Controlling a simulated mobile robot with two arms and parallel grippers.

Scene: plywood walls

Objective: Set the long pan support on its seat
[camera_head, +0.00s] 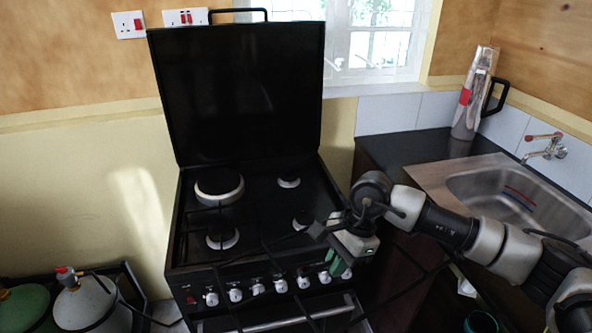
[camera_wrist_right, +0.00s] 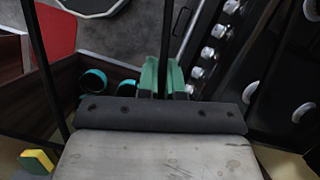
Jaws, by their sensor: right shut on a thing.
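My right gripper (camera_head: 340,265) is shut on a thin black bar of the long pan support, in front of the stove's knob panel. In the right wrist view its green fingertips (camera_wrist_right: 163,78) close around one bar of the pan support (camera_wrist_right: 166,40). The support's thin dark bars spread to both sides of the gripper in the head view, tilted and hard to trace against the black stove. The black hob (camera_head: 262,212) lies behind the gripper, with two burners on the left and two on the right. Thin bars show around the left burners. My left gripper is out of view.
The stove's dark lid (camera_head: 240,95) stands open. A sink (camera_head: 505,195) and a silver jug-like container (camera_head: 472,95) are at right. Gas bottles (camera_head: 85,302) stand at lower left. The wrist view shows teal-rimmed round items (camera_wrist_right: 93,82) and a sponge (camera_wrist_right: 37,161).

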